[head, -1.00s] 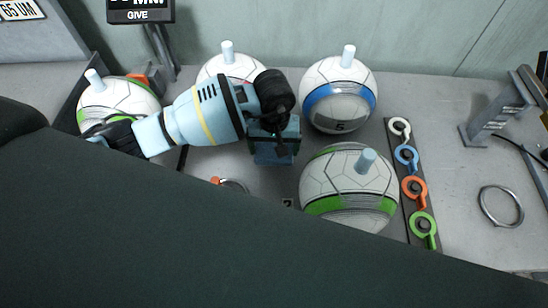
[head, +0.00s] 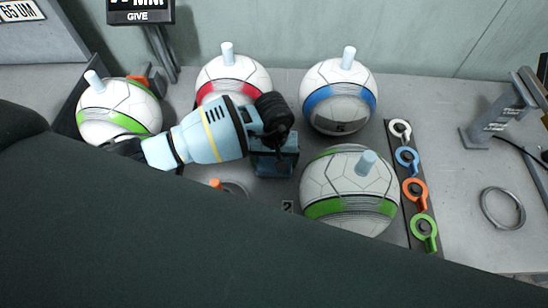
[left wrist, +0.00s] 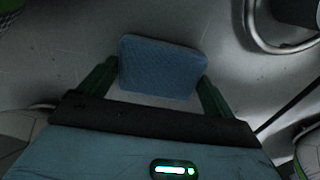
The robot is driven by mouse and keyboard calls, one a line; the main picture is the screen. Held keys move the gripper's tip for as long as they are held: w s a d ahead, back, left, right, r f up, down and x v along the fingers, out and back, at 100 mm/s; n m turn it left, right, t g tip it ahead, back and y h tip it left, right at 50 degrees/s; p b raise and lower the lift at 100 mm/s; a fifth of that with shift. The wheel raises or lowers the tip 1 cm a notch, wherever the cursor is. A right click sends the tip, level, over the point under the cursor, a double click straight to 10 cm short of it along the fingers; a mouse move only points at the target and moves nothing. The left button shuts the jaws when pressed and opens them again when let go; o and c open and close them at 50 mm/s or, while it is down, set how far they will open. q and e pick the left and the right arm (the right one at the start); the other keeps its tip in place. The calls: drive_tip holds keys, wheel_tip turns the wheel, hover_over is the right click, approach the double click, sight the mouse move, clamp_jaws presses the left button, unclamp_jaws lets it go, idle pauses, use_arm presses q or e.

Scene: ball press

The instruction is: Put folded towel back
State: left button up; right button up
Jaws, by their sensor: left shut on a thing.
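A blue folded towel (left wrist: 162,66), with a fine woven texture, shows in the left wrist view between the two dark green fingers of my left gripper (left wrist: 160,78). The fingers press on its two sides. Grey surface shows around the towel; I cannot tell whether it touches that surface. In the head view my left gripper (head: 274,158) points down among the balls, left of the front green-striped ball (head: 345,200). The towel cannot be made out there. My right gripper is not in view.
Balls with red (head: 232,80), blue (head: 338,95) and green (head: 118,112) stripes stand around the arm. A dark strip with coloured rings (head: 412,185) lies to the right. A metal ring (head: 502,207) and a grey stand (head: 500,108) are farther right, with clear bench between.

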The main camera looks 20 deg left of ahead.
use_arm(q)
drive_tip(key=o, duration=0.7)
drive_tip(key=shift+f, duration=0.15)
wheel_tip(320, 180, up, 12)
drive_tip(key=shift+r+p, duration=0.2)
drive_tip(key=shift+p, duration=0.15)
